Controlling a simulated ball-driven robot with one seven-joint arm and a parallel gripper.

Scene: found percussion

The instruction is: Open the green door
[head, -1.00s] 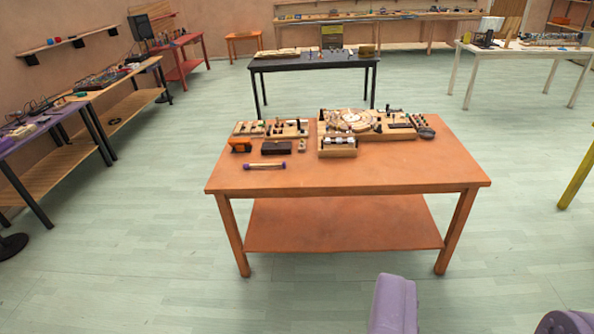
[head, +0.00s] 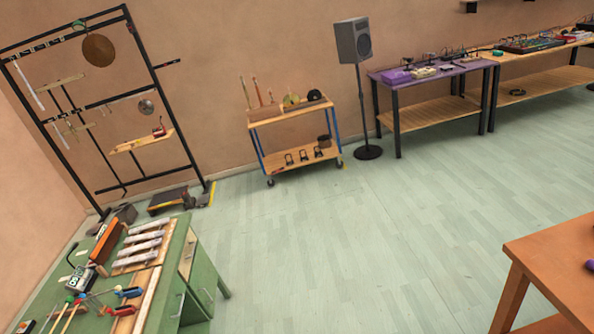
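A green cabinet (head: 128,277) stands at the lower left, partly cut off by the picture edge. Its green front (head: 203,273) faces right and is seen at a steep angle, with small pale handles on it. I cannot tell from here whether its door is fully shut. My gripper is not in view.
Wooden bars, mallets and small devices lie on the cabinet top. Behind it stands a black rack (head: 92,107) with hanging percussion. A blue-legged cart (head: 290,113), a speaker (head: 353,42) and a purple table (head: 430,72) line the wall. An orange table (head: 555,262) is lower right. The middle floor is clear.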

